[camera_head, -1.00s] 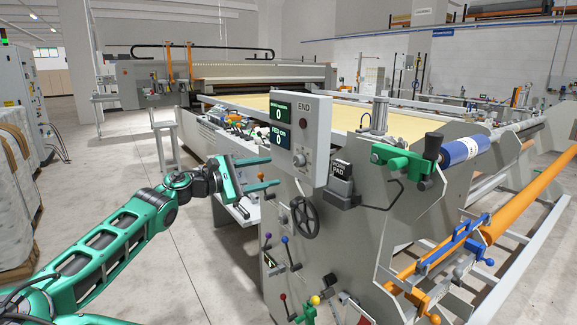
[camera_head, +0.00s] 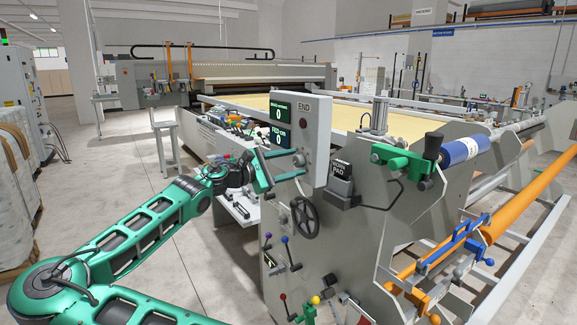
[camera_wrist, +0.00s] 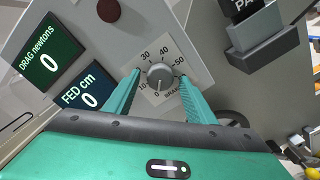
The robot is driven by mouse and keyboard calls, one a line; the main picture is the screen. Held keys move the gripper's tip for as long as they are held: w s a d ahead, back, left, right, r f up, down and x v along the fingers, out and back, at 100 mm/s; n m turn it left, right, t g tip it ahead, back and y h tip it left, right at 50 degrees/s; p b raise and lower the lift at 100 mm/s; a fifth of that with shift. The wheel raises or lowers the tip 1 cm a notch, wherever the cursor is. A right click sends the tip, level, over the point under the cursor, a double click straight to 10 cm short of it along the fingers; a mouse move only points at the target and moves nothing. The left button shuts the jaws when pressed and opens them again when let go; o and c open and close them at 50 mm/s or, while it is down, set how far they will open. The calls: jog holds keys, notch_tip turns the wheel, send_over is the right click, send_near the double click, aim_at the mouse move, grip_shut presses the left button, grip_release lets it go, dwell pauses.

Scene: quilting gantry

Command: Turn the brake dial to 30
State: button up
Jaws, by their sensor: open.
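The brake dial (camera_wrist: 160,76) is a round grey knob on a pale scale plate marked from 0 to 50, at the centre of the wrist view. Its white pointer mark appears to point toward 0. It sits low on the grey END panel (camera_head: 313,130); in the head view it shows just beside my fingers (camera_head: 299,160). My gripper (camera_wrist: 157,92) is open, with one green finger on each side of the dial. Whether the fingers touch the knob I cannot tell. The DRAG newtons display (camera_wrist: 48,57) and the FED cm display (camera_wrist: 86,95) both read 0.
A black handwheel (camera_head: 305,218) is just below the panel. A black PAD box (camera_head: 342,170) on a grey holder is to its right. Several coloured lever knobs (camera_head: 285,239) are lower on the machine side. Open floor (camera_head: 150,270) lies to the left.

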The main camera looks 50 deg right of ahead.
jog(key=c, duration=1)
jog(key=shift+c, duration=0.2)
